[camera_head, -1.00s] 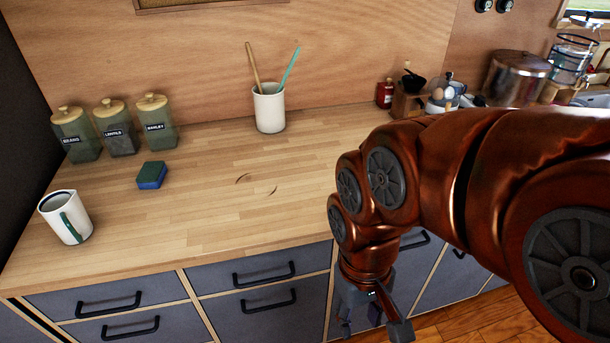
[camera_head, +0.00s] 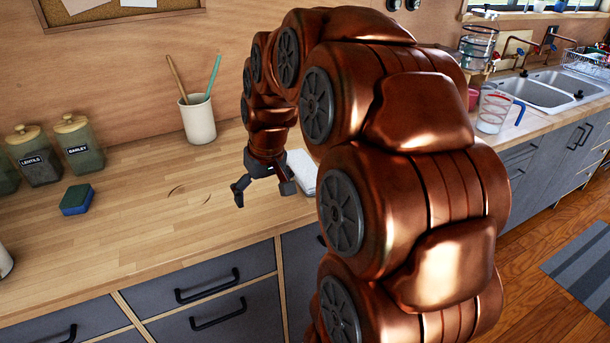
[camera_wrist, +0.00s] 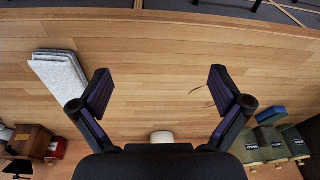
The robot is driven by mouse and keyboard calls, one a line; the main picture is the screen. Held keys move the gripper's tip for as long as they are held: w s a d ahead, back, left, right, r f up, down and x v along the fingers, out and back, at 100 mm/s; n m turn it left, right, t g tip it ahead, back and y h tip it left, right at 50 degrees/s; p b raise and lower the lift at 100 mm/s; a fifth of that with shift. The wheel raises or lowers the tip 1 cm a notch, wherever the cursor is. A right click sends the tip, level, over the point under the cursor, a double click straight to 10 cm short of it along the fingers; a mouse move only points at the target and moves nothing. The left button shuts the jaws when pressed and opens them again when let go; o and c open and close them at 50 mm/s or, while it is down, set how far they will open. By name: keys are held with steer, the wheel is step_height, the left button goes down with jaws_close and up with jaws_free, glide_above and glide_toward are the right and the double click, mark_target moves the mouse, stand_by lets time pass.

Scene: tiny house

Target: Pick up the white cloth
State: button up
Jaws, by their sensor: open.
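The white cloth (camera_head: 303,172) looks like a flat folded stack lying on the wooden counter. In the head view it is just right of my gripper, partly hidden behind my arm. In the wrist view the cloth (camera_wrist: 60,72) lies at the left, outside the left finger. My gripper (camera_head: 263,191) points down above the counter, open and empty. In the wrist view its two fingers (camera_wrist: 160,82) are spread wide with bare wood between them. The gripper and the cloth appear apart.
A cup with two utensils (camera_head: 198,119) stands at the back. A blue-green sponge (camera_head: 76,200) and labelled jars (camera_head: 80,145) are at the left. A glass jug (camera_head: 492,112) and the sink (camera_head: 540,92) are at the right. The counter left of my gripper is mostly clear.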

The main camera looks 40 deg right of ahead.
steer(key=w+d+m+t, duration=0.1)
steer(key=w+d, duration=0.2)
steer(key=d, duration=0.7)
steer(key=m+h+b, duration=0.1)
steer(key=h, duration=0.1)
glide_toward(305, 166)
steer(key=f, duration=0.3)
steer(key=shift+s+d+t, duration=0.3)
steer(key=shift+s+d, duration=0.05)
steer(key=shift+d+f, duration=0.2)
steer(key=shift+w+f, duration=0.25)
steer(key=shift+f, duration=0.05)
steer(key=shift+x, duration=0.75)
steer(key=x, duration=0.2)
steer(key=w+p+x, duration=0.1)
steer(key=x, duration=0.1)
steer(key=shift+s+a+r+p, duration=0.1)
steer(key=shift+a+r+p, duration=0.1)
steer(key=shift+p, duration=0.1)
steer(key=shift+w+d+f, duration=0.1)
steer(key=shift+w+f, duration=0.1)
steer(key=shift+f, duration=0.4)
steer(key=c, duration=1.2)
steer(key=shift+c, duration=0.2)
